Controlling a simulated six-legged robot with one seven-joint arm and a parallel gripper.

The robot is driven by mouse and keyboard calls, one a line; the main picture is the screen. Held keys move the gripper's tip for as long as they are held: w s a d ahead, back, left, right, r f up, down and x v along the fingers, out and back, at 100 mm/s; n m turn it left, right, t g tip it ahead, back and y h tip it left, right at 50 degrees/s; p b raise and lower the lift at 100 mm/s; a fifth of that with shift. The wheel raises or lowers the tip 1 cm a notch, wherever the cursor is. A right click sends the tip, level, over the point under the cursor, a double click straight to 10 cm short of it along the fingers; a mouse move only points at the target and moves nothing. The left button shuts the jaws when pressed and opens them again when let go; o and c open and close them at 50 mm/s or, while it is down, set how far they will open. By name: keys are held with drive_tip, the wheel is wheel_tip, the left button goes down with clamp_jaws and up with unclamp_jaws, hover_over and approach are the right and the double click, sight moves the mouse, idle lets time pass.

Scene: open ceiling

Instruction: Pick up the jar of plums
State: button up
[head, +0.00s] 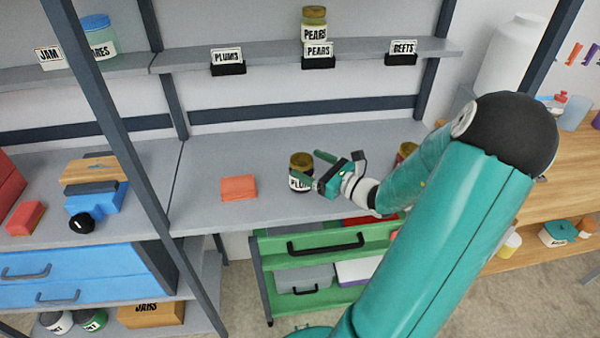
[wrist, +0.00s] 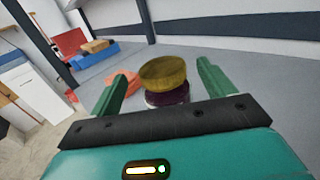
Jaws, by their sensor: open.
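The jar of plums (head: 301,172) stands upright on the grey lower shelf, with a yellow-brown lid and a partly hidden label. In the wrist view, the jar (wrist: 165,80) shows its lid and dark purple contents between the two green fingers. My gripper (head: 315,170) is open and comes at the jar from the right, with its fingers beside the jar. The wrist view also shows my gripper (wrist: 160,88) open. I cannot tell whether either finger touches the jar. The jar's lower part is hidden by the gripper body in the wrist view.
An orange block (head: 238,188) lies left of the jar. Another jar (head: 405,152) is partly hidden behind my arm. The upper shelf (head: 275,58) holds a pears jar (head: 314,22) and a PLUMS sign (head: 227,57). Green drawers (head: 300,270) stand below. Shelf posts rise at left.

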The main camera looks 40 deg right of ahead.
sight(297, 156)
drive_tip(key=w, duration=0.5)
drive_tip(key=shift+w+a, duration=0.3)
drive_tip(key=shift+a, duration=0.1)
drive_tip(key=c, duration=1.4)
drive_tip(key=shift+c, duration=0.4)
drive_tip(key=shift+r, duration=0.1)
